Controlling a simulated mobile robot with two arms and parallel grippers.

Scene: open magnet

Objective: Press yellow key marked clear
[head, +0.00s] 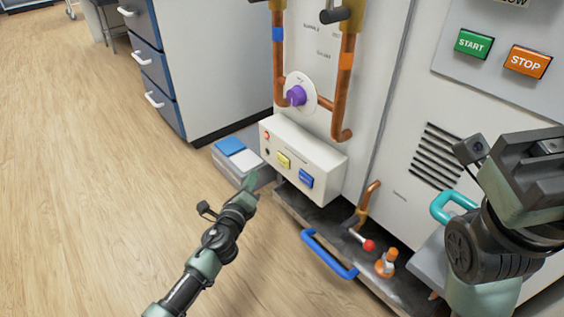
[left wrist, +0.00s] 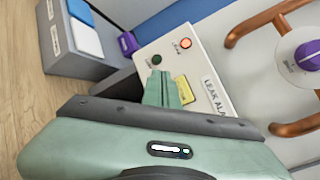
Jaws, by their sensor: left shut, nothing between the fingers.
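The yellow key (head: 284,161) is on the front of a cream control box, left of a blue key (head: 306,179). Its lettering is too small to read. In the left wrist view the yellow key (left wrist: 186,89) shows just right of my fingertips, partly hidden by them. My left gripper (head: 251,181) is shut and empty, in front of the box and lower left of the key. Its closed green fingers (left wrist: 167,88) point towards the box face; I cannot tell the exact gap. My right gripper (head: 525,180) is at the right edge, its fingertips not clear.
The control box (head: 328,163) has a red lamp and a dark round part. A grey bin (head: 228,165) with blue and white tops stands left of it. Copper pipes (head: 347,95) and a purple knob (head: 296,95) are above. A blue handle (head: 330,256) is below. Floor at left is clear.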

